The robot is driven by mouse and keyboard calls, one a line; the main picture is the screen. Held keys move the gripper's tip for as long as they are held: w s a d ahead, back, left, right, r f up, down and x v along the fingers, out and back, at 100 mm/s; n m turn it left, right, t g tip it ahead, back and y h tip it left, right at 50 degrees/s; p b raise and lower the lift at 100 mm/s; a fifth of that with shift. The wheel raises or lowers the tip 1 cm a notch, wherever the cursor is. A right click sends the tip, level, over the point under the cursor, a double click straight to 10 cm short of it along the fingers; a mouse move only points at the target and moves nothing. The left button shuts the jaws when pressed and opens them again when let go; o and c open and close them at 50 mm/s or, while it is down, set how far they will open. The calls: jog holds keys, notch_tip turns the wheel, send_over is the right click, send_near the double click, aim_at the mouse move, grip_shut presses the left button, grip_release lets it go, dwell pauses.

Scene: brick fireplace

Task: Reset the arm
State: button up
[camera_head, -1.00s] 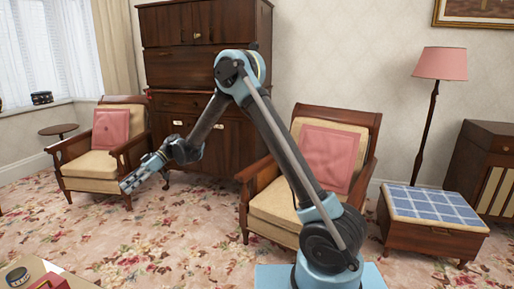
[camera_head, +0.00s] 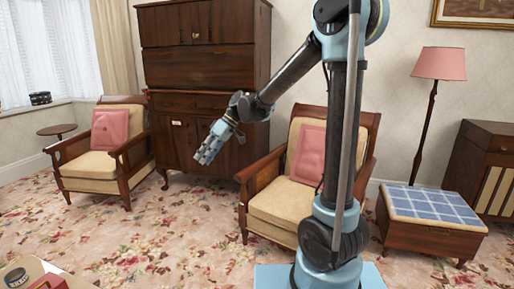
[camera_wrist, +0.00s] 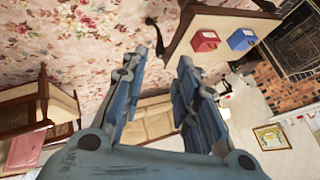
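My gripper (camera_head: 205,153) hangs in the air at the end of my raised arm, in front of the dark wooden cabinet (camera_head: 205,80) and left of the right armchair. It points down and to the left. In the wrist view my gripper (camera_wrist: 162,57) has its two blue fingers apart, with nothing between them. The floor and furniture show beyond the fingers.
Armchairs stand at left (camera_head: 98,155) and right (camera_head: 285,205), the right one partly behind my arm. A blue-checked stool (camera_head: 430,235) is at the right. The wrist view shows a red box (camera_wrist: 205,41) and a blue box (camera_wrist: 241,39) on a table.

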jog(key=s+d+f+m+t+h, duration=0.1)
jog(key=s+d, duration=0.5)
jog(key=d, duration=0.7)
jog(key=s+d+f+m+t+h, duration=0.2)
jog(key=s+d+f+m+h, duration=0.2)
jog(key=d, duration=0.9)
jog(key=s+d+f+m+t+h, duration=0.2)
jog(key=s+d+f+m, duration=0.4)
jog(key=d, duration=0.7)
jog(key=s+m, duration=0.2)
jog(key=s, duration=0.1)
jog(key=shift+s+f+m, duration=0.15)
jog(key=shift+s+m, duration=0.2)
jog(key=shift+m, duration=0.05)
jog(key=shift+w+f, duration=0.2)
jog(key=shift+w, duration=0.25)
